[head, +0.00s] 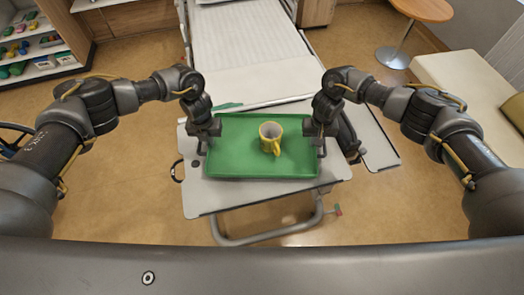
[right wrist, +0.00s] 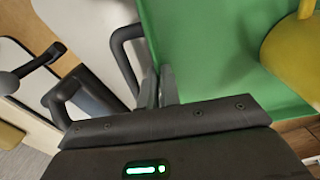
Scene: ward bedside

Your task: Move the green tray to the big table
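The green tray (head: 235,163) lies level above a pale grey board on a wheeled frame; whether it touches the board I cannot tell. A yellow mug (head: 268,133) stands upright on it, right of its middle. My left gripper (head: 204,146) is at the tray's left short side and appears closed on its edge. My right gripper (head: 321,146) is at the right short side. In the right wrist view, the right fingers (right wrist: 159,86) are close together at the edge of the green tray (right wrist: 205,45), beside a dark loop handle (right wrist: 119,55). The mug (right wrist: 292,55) shows partly there.
The pale board (head: 225,197) extends beyond the tray's front edge. A bed (head: 247,45) stretches away behind it. A small round wooden table (head: 423,9) stands at the back right, a couch (head: 465,85) at the right, and a shelf (head: 35,45) at the back left. Floor is open between them.

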